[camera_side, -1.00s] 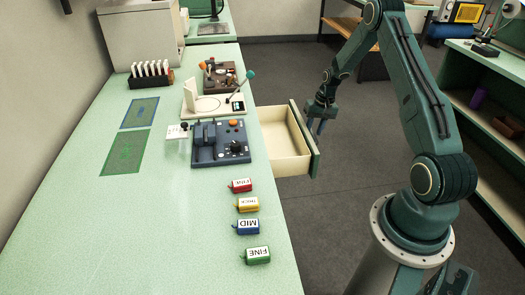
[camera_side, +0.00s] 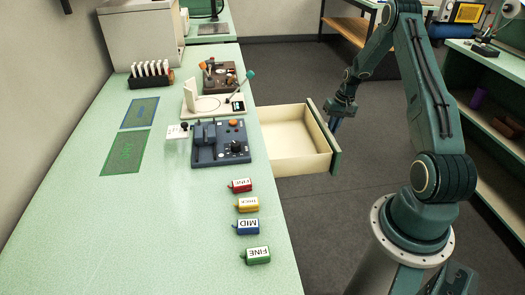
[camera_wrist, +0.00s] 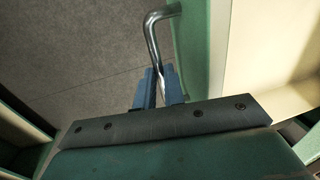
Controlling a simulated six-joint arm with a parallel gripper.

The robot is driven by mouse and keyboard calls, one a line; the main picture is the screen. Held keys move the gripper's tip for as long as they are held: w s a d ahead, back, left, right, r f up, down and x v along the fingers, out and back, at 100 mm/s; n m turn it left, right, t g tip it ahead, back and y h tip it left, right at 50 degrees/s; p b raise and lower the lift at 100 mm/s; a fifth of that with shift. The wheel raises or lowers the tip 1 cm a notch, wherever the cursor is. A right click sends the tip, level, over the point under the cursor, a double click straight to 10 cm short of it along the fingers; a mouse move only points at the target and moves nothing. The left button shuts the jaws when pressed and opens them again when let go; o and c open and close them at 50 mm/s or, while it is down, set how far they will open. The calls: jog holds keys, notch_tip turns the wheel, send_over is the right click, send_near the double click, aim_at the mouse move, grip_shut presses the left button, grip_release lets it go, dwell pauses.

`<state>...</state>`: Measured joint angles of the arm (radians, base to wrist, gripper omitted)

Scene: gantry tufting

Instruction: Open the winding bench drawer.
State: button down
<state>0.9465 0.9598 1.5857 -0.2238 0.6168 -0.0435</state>
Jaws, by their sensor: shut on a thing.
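The winding bench drawer (camera_side: 293,138) stands well out from the right side of the green bench (camera_side: 185,225) in the side view. Its cream inside looks empty, and its front panel is green. In the wrist view the drawer's cream interior (camera_wrist: 265,50) is at the upper right, with the bent metal handle (camera_wrist: 152,32) on its green front. My gripper (camera_wrist: 160,88) has its blue fingers shut on the handle bar. In the side view my gripper (camera_side: 335,124) is at the outer face of the drawer front, and the handle is hidden there.
On the bench are a dark blue device (camera_side: 220,143), several coloured labelled blocks such as the green one (camera_side: 258,255), and a rack of white cards (camera_side: 150,73). The grey floor (camera_side: 330,210) right of the drawer is clear. A shelf unit (camera_side: 485,125) stands at the right.

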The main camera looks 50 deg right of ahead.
jog(key=shift+s+d, duration=0.5)
jog(key=shift+d, duration=0.05)
jog(key=c, duration=1.5)
grip_release()
jog(key=shift+r, duration=0.1)
jog(key=r, duration=0.4)
jog(key=s+d+r, duration=0.1)
jog(key=r, duration=0.8)
jog(key=shift+s+d+r, duration=0.2)
jog(key=shift+s+d, duration=0.2)
